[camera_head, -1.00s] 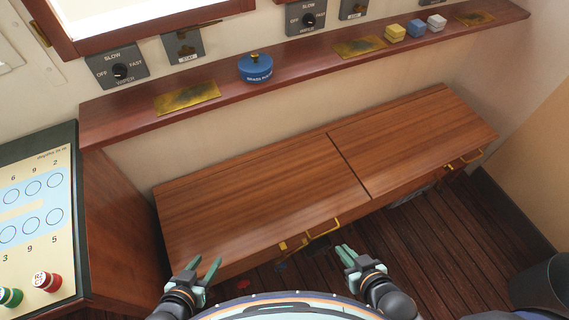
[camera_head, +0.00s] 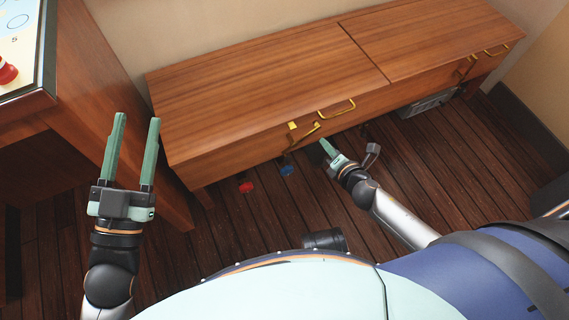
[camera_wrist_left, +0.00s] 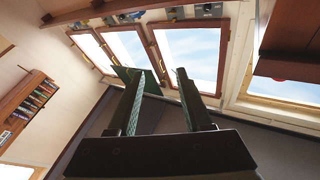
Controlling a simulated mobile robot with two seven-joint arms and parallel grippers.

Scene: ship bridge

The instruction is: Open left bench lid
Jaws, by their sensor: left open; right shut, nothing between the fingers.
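The left bench lid (camera_head: 255,75) is the left part of the long wooden bench top and lies shut. A brass handle (camera_head: 337,109) sits on the front edge of this lid, near its right end. My left gripper (camera_head: 134,122) is open and empty, left of the bench in front of the console side, fingers pointing up in the picture. Its fingers also show in the left wrist view (camera_wrist_left: 155,85), with windows and no bench between them. My right gripper (camera_head: 327,148) is shut and empty, close to the bench front below the brass handle.
The right bench lid (camera_head: 430,35) is shut, with brass handles near its right end. A console (camera_head: 90,110) stands at the left. A red round object (camera_head: 246,187) and a blue one (camera_head: 287,170) are low by the bench front. A grey box (camera_head: 428,103) sits under the bench.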

